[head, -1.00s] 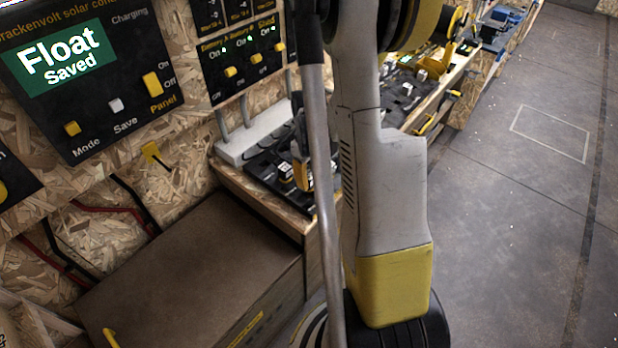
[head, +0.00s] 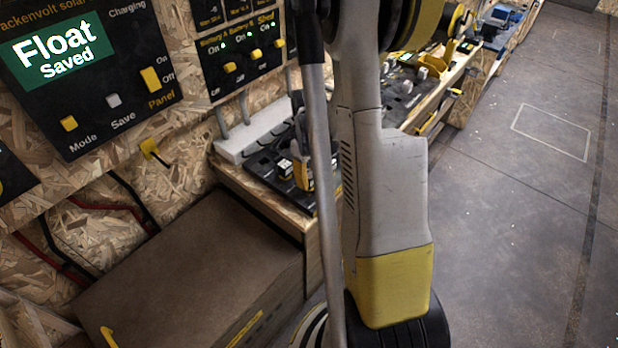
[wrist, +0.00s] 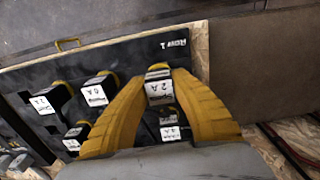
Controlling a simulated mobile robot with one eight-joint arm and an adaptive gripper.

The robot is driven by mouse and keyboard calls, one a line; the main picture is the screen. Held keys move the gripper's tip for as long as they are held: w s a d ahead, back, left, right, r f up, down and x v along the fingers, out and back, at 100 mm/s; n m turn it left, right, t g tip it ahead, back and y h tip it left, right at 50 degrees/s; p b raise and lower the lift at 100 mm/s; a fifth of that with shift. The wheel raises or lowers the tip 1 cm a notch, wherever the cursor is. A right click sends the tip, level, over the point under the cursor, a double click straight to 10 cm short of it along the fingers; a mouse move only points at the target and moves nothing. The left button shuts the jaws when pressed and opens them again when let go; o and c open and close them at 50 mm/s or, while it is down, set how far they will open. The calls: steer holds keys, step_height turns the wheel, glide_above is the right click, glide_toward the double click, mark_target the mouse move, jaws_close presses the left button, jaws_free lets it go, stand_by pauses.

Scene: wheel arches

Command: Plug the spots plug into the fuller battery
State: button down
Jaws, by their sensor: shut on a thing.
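My gripper (wrist: 158,80) has its two yellow fingers closed around a black plug with a white label (wrist: 158,92). The label is upside down in the wrist view and seems to read 2 A; its name line is too small to read. The plug is at a dark board (wrist: 125,55); I cannot tell whether it is seated or lifted. In the head view my gripper (head: 302,172) is over the black board, partly hidden by my arm. A switch panel (head: 240,62) has switches marked Battery A, Battery B and Shed. I cannot make out which battery is fuller.
Other labelled plugs (wrist: 97,90) stand on the board, left of and below my gripper in the wrist view. A solar control panel (head: 85,75) reads Float, Saved. The floor (head: 500,220) at right is clear.

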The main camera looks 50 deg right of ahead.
steer(key=shift+f, duration=0.35)
steer(key=shift+f+b, duration=0.65)
steer(key=shift+b, duration=0.2)
steer(key=shift+f, duration=0.1)
stand_by(0.4)
steer(key=c, duration=0.6)
jaws_free()
step_height(320, 180, up, 9)
steer(key=p, duration=0.6)
